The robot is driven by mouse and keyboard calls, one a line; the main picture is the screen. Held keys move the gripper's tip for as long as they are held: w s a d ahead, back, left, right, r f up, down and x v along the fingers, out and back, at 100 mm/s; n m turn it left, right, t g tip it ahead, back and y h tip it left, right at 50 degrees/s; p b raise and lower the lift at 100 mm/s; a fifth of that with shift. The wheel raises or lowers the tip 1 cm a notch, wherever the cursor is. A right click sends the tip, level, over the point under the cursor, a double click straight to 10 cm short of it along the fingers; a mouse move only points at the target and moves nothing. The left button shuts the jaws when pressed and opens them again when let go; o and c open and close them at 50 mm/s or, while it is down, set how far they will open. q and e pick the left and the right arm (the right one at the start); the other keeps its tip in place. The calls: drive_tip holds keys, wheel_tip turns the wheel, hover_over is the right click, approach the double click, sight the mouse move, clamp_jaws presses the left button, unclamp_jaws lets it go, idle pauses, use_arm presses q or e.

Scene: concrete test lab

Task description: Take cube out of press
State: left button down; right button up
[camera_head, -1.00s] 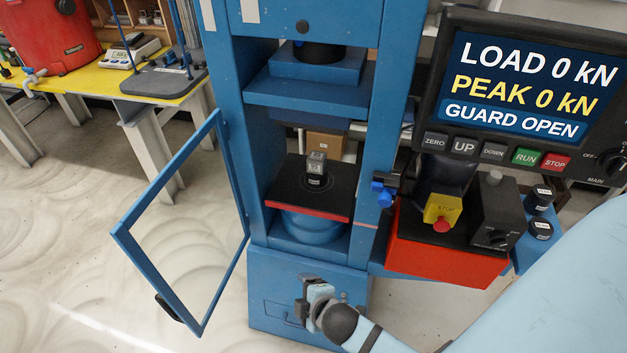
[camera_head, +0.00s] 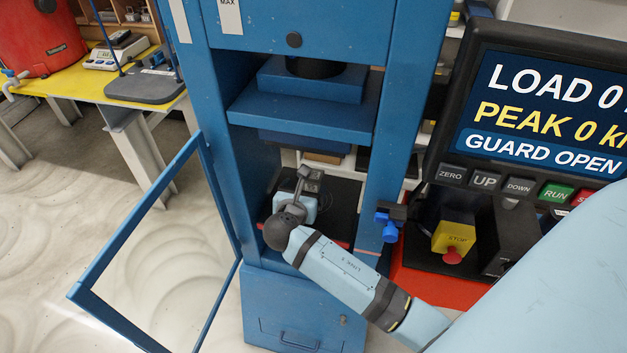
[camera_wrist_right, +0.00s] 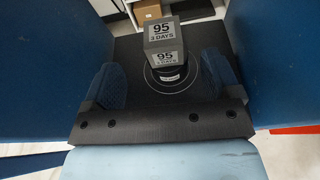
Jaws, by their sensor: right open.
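The small dark grey cube (camera_wrist_right: 172,31) has labels reading "95" and "3 DAYS". In the head view the cube (camera_head: 312,175) is partly hidden by my right gripper (camera_head: 304,188). My right gripper is inside the press opening, low over the platen. In the right wrist view its two blue pads (camera_wrist_right: 108,85) are wide apart. The cube is ahead of and between their lines, with nothing gripped. My left gripper is not in view.
The guard door (camera_head: 135,225) is swung open to the left. The blue upper platen (camera_head: 305,108) hangs above the cube. Press uprights stand at both sides. The screen (camera_head: 550,105) reads GUARD OPEN.

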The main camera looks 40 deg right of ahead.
sight(312, 178)
drive_tip(key=x, duration=0.4)
drive_tip(key=p+x, duration=0.1)
drive_tip(key=x, duration=0.2)
drive_tip(key=shift+s+f, duration=0.15)
drive_tip(key=shift+f, duration=0.2)
drive_tip(key=c, duration=1.2)
drive_tip(key=shift+o, duration=0.2)
drive_tip(key=shift+r, duration=0.15)
